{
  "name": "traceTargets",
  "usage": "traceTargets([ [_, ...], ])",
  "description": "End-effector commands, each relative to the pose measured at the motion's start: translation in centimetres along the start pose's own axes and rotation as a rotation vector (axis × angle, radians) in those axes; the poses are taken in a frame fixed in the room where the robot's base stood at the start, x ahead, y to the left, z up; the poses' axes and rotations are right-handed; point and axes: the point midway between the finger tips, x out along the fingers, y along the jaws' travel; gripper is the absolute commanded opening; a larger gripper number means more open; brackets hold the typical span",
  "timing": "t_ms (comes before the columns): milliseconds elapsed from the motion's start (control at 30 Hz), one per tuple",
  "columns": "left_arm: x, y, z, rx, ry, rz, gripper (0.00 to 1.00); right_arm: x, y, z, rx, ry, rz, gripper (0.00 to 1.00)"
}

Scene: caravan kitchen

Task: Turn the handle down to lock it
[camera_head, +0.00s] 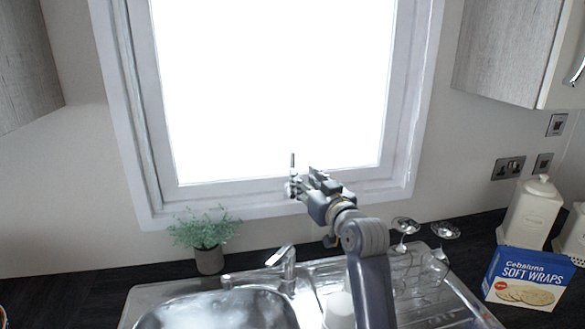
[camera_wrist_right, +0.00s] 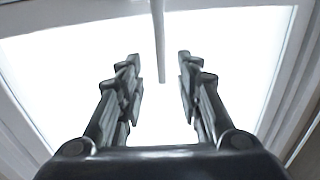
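The window handle (camera_head: 292,162) is a thin upright bar at the bottom of the window frame (camera_head: 240,190) in the head view. In the right wrist view the handle (camera_wrist_right: 159,40) shows as a grey bar reaching down from the top edge, between the two fingers. My right gripper (camera_head: 297,187) is right at the handle's lower part in the head view. In the wrist view the right gripper (camera_wrist_right: 160,75) is open, with a gap on both sides of the bar. I cannot tell any contact. My left gripper is not in view.
Below the window are a metal sink (camera_head: 215,310), a tap (camera_head: 283,262) and a potted plant (camera_head: 208,262). Wine glasses (camera_head: 405,226) stand on the drainer right of my arm. A blue wraps box (camera_head: 527,279) and a white canister (camera_head: 530,212) are at the right.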

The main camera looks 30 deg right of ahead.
Motion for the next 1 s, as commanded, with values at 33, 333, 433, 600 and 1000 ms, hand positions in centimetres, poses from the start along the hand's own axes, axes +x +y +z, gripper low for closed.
traceTargets([
  [33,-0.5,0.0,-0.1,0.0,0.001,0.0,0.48,0.9,0.0,-0.2,0.003,-0.002,-0.001,0.33],
  [333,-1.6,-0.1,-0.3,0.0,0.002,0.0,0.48,5.4,-0.1,-0.2,0.003,-0.001,-0.001,0.33],
  [433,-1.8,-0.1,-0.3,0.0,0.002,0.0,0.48,6.5,0.0,-0.2,0.002,-0.001,0.0,0.33],
  [600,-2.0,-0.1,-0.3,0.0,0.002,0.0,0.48,7.8,0.0,-0.1,0.002,-0.001,0.0,0.33],
  [1000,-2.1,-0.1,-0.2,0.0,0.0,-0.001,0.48,8.2,0.0,0.0,0.001,0.0,0.0,0.33],
])
